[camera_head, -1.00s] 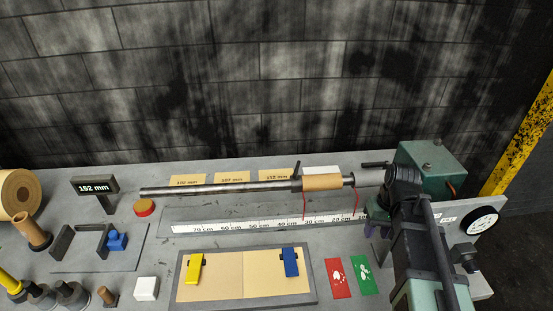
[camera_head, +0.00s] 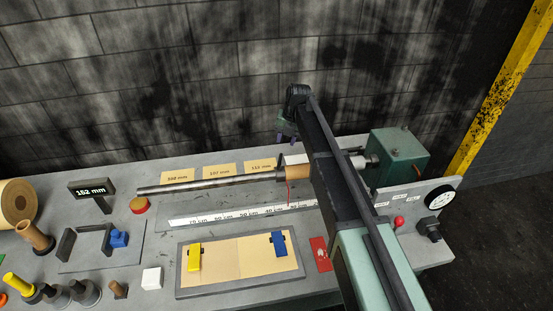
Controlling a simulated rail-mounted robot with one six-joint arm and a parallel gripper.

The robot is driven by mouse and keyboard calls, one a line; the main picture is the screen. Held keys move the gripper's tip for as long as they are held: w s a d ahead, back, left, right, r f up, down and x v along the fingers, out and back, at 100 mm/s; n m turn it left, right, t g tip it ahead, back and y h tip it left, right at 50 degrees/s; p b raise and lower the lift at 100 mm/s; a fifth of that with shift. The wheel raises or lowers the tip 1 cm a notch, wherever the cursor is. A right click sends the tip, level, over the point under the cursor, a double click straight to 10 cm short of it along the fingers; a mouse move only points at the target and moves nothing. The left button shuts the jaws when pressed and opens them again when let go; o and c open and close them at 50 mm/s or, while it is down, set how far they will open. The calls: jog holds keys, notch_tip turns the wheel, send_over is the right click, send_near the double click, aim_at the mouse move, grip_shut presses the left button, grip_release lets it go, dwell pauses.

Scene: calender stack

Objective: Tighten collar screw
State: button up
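The steel shaft (camera_head: 210,184) runs level above the bench, its left end free and its right end toward the green housing (camera_head: 398,155). A brown core (camera_head: 297,169) sits on the shaft, partly covered by my arm. The collar and its upright screw handle are not clearly visible; the spot at the core's left end is close below my gripper. My gripper (camera_head: 286,139) points down above and behind the shaft, near that end. Its fingers are small and dark, so I cannot tell their opening or any contact.
A ruler (camera_head: 235,215) lies before the shaft, with a framed tan board (camera_head: 240,261) in front. A red card (camera_head: 320,254), a red button (camera_head: 399,222) and a round dial (camera_head: 439,199) are at right. A display (camera_head: 92,188), blue block (camera_head: 119,239) and white cube (camera_head: 152,278) are at left.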

aim_at(280, 159)
jog(key=f+b, duration=0.3)
jog(key=a+f+b, duration=0.1)
jog(key=f+b, duration=0.2)
jog(key=f, duration=0.1)
jog(key=a+f+b, duration=0.1)
jog(key=f+b, duration=0.2)
jog(key=shift+f, duration=0.15)
grip_shut()
jog(key=shift+m, duration=0.3)
